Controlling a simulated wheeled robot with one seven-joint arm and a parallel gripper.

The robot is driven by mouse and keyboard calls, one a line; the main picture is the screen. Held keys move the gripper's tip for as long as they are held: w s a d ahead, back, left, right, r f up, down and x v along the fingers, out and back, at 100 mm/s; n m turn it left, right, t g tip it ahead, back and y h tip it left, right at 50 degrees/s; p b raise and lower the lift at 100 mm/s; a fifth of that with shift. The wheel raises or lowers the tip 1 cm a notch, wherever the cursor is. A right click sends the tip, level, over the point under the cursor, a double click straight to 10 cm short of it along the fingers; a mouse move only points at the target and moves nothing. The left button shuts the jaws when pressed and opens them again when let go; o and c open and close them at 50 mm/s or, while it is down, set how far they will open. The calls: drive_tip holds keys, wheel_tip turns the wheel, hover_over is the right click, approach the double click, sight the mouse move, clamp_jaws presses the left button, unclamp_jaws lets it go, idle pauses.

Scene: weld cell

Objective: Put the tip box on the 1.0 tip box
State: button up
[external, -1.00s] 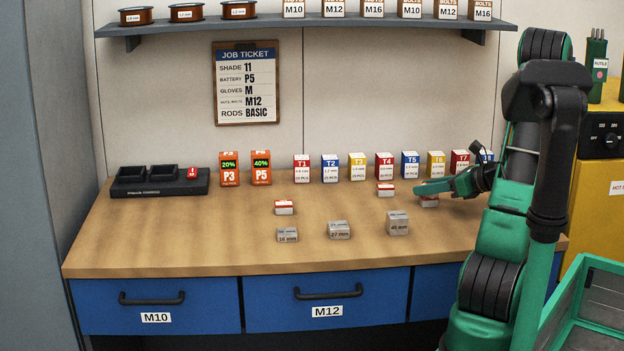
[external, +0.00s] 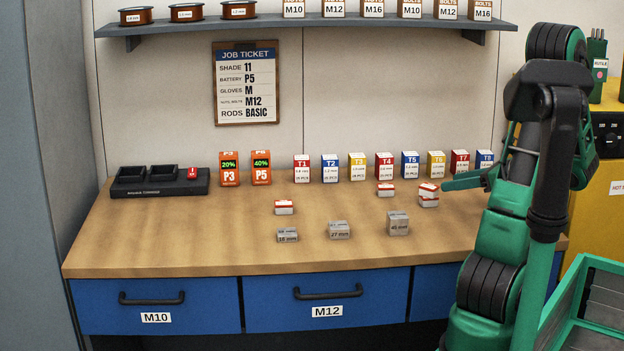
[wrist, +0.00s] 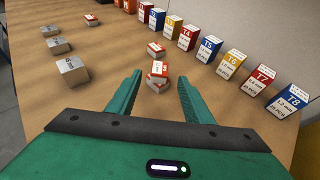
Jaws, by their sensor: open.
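A small red-and-white tip box (external: 429,188) rests on top of another red-and-white tip box (external: 428,201) at the right of the bench. The upper box looks slightly turned relative to the lower one; their size labels are too small to read. In the wrist view the upper box (wrist: 158,69) and lower box (wrist: 156,85) show ahead between my fingers. My gripper (external: 447,184) is open and empty, just right of the stack and apart from it. Two more such boxes sit singly: one nearby (external: 386,190), one further left (external: 284,207).
A row of labelled cartons, T1 (external: 302,169) to T8 (external: 485,160), stands behind the stack. Grey blocks (external: 339,230) sit toward the front. A charger (external: 160,182) and orange batteries (external: 261,168) stand at the left.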

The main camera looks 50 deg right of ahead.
sight(406, 215)
drive_tip(key=shift+v, duration=1.45)
drive_tip(key=shift+w, duration=0.1)
